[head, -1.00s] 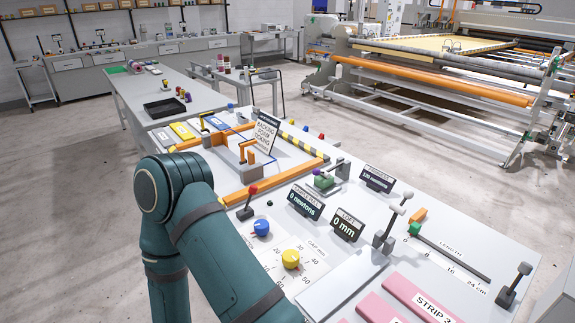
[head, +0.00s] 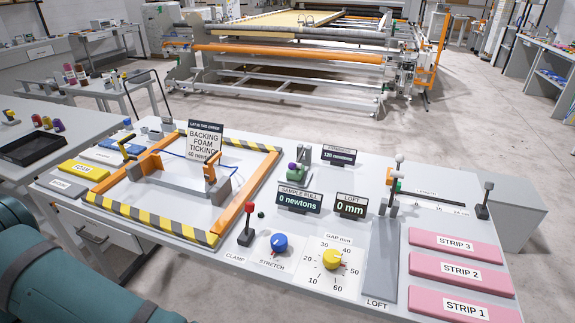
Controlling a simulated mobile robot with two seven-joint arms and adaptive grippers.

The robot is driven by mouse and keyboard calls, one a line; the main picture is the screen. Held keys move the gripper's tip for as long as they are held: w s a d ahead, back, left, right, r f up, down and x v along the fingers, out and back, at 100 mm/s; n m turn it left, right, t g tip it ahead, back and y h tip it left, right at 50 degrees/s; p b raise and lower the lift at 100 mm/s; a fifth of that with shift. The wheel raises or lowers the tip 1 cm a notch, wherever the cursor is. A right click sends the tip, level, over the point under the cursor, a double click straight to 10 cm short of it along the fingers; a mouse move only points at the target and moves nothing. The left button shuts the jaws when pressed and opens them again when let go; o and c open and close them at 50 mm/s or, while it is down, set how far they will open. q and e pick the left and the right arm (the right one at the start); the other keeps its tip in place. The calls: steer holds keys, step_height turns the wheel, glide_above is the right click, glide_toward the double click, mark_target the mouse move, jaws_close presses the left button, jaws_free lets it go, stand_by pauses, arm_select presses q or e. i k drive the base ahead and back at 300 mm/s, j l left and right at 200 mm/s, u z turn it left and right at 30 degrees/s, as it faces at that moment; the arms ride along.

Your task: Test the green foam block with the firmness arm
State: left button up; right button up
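No green foam block can be made out for certain. A small green piece with a purple top (head: 293,176) sits at the grey device (head: 304,160) behind the pull display, below the firmness display (head: 339,155). I cannot tell whether this device is the firmness arm. Another small green piece (head: 395,187) shows beside the grey lever (head: 392,193) near the length scale, partly hidden by it. My teal arm fills the lower left corner. Neither gripper is in view.
A frame of orange and striped bars (head: 170,226) takes up the left of the table. A red-knobbed lever (head: 247,225), blue dial (head: 279,243) and yellow dial (head: 331,259) stand in front. Pink strips (head: 460,272) lie at right.

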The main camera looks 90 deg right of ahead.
mark_target(292, 167)
steer(key=i+z, duration=0.15)
steer(key=z, duration=0.25)
steer(key=i+z, duration=0.15)
steer(key=z, duration=0.25)
steer(key=i+j+z, duration=0.1)
steer(key=z, duration=1.95)
